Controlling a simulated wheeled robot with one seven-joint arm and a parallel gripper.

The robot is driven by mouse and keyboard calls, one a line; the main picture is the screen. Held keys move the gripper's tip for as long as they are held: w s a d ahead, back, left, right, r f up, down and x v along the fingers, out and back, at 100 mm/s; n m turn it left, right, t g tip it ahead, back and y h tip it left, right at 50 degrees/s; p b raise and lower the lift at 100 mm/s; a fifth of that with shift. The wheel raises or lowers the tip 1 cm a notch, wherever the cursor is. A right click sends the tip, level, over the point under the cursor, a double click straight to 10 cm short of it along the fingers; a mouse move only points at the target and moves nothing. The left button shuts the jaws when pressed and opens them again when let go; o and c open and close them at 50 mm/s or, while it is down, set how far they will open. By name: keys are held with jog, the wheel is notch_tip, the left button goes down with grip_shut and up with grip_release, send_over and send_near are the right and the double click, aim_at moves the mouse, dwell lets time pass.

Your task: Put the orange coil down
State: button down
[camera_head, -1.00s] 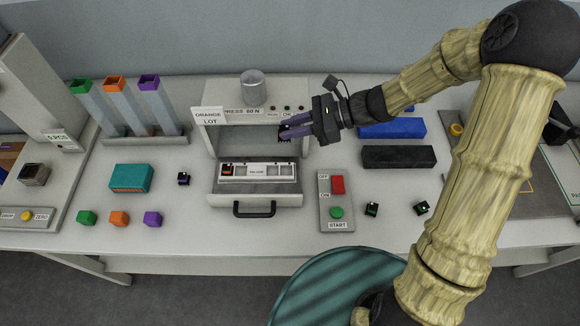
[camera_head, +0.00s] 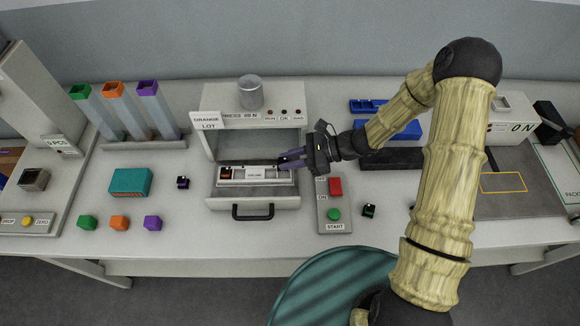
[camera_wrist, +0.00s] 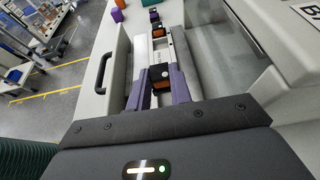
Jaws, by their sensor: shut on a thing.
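My gripper (camera_head: 284,162) has purple fingers and is over the right end of the white tray (camera_head: 240,182) in the press drawer. Another small black-and-orange part (camera_head: 226,173) sits in the tray's left slot. The fingers hide most of the held coil in the head view.
The press housing (camera_head: 209,101), marked ORANGE LOT, stands behind the drawer, and its handle (camera_head: 253,216) is in front. A panel with a red button (camera_head: 335,186) and green button (camera_head: 333,214) is just right. A teal box (camera_head: 130,182) stands left.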

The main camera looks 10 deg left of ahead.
aim_at(290, 173)
jog(key=shift+f, duration=0.15)
notch_tip(290, 173, down, 3)
jog(key=shift+r+p, duration=0.1)
jog(key=shift+p, duration=0.25)
jog(key=shift+s+d+f, duration=0.15)
jog(key=shift+f, duration=0.55)
jog(key=c, duration=1.3)
grip_release()
jog(key=shift+f, duration=0.1)
jog(key=shift+o, duration=0.2)
jog(key=shift+w+d+r, duration=0.3)
jog(key=shift+d, duration=0.1)
jog(key=b+v, duration=0.2)
jog(key=v, duration=0.9)
jog(key=shift+r+b, duration=0.1)
jog(key=shift+b, duration=0.3)
